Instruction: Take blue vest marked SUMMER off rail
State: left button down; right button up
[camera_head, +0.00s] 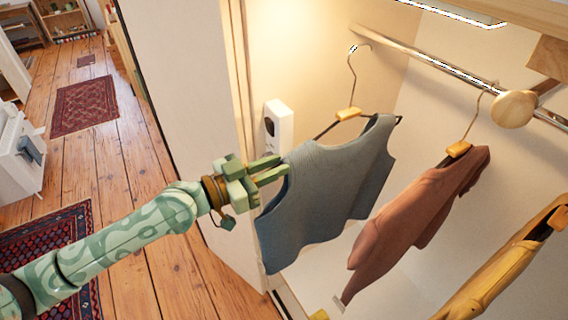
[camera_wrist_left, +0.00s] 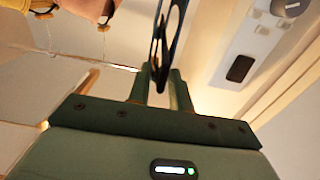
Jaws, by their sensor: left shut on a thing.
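The blue-grey vest (camera_head: 330,180) hangs from a hanger with a wooden block (camera_head: 348,113) and a wire hook (camera_head: 352,70). The hook's top is close to the rail (camera_head: 430,65) near its far left end; I cannot tell whether it bears on it. My left gripper (camera_head: 275,170) is shut on the vest's left shoulder edge. In the left wrist view, a dark, thin edge of the vest (camera_wrist_left: 166,45) stands between the fingers (camera_wrist_left: 160,85). No SUMMER marking can be read. My right gripper is not in view.
A reddish-brown garment (camera_head: 415,215) and a yellow one (camera_head: 510,260) hang to the right. A white wall box (camera_head: 278,127) is just behind my left gripper. A wooden knob (camera_head: 514,109) is by the rail. Open wooden floor (camera_head: 150,240) with rugs lies left.

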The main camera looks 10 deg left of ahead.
pick_arm(q)
jog(key=p+v, duration=0.7)
jog(key=v, duration=1.8)
jog(key=shift+s+a+r+p, duration=0.15)
jog(key=shift+s+a+p, duration=0.1)
jog(key=shift+s+p, duration=0.1)
dwell(0.4)
